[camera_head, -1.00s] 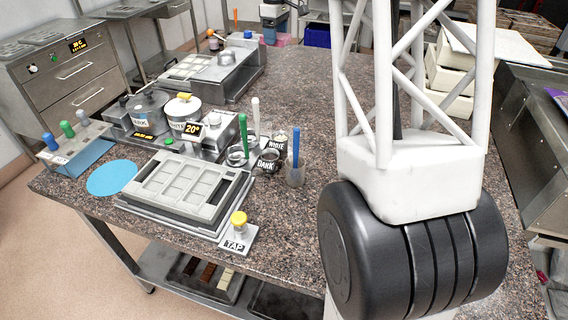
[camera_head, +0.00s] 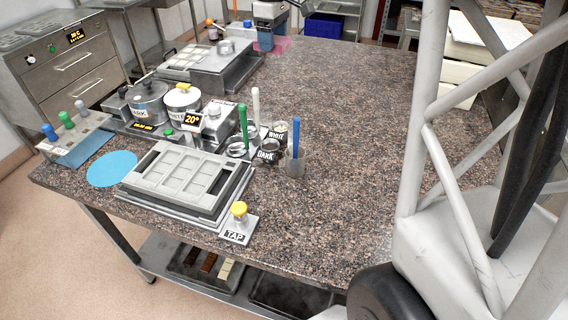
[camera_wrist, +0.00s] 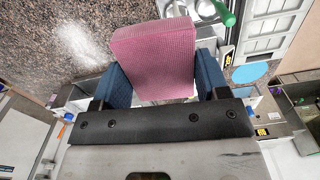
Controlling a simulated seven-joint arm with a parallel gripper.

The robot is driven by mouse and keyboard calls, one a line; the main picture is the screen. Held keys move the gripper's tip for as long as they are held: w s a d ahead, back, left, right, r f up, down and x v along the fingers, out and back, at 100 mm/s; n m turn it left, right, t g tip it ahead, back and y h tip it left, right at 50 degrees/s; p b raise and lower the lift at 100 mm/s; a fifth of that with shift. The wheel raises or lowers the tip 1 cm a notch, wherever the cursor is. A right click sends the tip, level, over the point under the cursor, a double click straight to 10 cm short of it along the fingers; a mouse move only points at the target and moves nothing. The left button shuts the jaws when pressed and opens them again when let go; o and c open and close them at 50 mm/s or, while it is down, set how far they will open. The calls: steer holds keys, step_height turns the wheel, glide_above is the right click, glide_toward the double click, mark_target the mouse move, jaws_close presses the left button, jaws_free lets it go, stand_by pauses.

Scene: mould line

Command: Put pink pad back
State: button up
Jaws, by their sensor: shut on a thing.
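The pink pad (camera_wrist: 154,50) is a block with a woven-looking surface. In the wrist view it sits between the two blue fingers of my gripper (camera_wrist: 163,82), which is shut on it. The pad is above the speckled counter (camera_wrist: 40,35).
A grey mould tray (camera_head: 185,178) and a TAP block (camera_head: 238,225) stand near the front. Pots, cups and coloured handles cluster behind them. A blue disc (camera_head: 112,168) lies at the left. The counter's middle is clear. A whitish smear (camera_wrist: 80,42) shows on it in the wrist view.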

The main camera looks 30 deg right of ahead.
steer(key=s+a+f, duration=0.1)
steer(key=s+a, duration=0.2)
steer(key=s, duration=0.5)
steer(key=s+a+f, duration=0.1)
steer(key=s+a, duration=0.2)
steer(key=s, duration=0.4)
steer(key=s+a+f, duration=0.2)
steer(key=s+f, duration=0.5)
steer(key=s, duration=0.4)
steer(key=s+a+f, duration=0.3)
steer(key=s+f, duration=0.4)
steer(key=s, duration=0.5)
steer(key=s+a+f+n, duration=0.1)
steer(key=s+a+f, duration=0.2)
steer(key=s+f, duration=0.5)
steer(key=s, duration=0.3)
steer(key=shift+s, duration=0.4)
steer(key=shift+w, duration=0.15)
glide_above(284, 231)
steer(key=shift+f, duration=0.7)
steer(key=shift+f, duration=1.75)
steer(key=shift+f, duration=0.1)
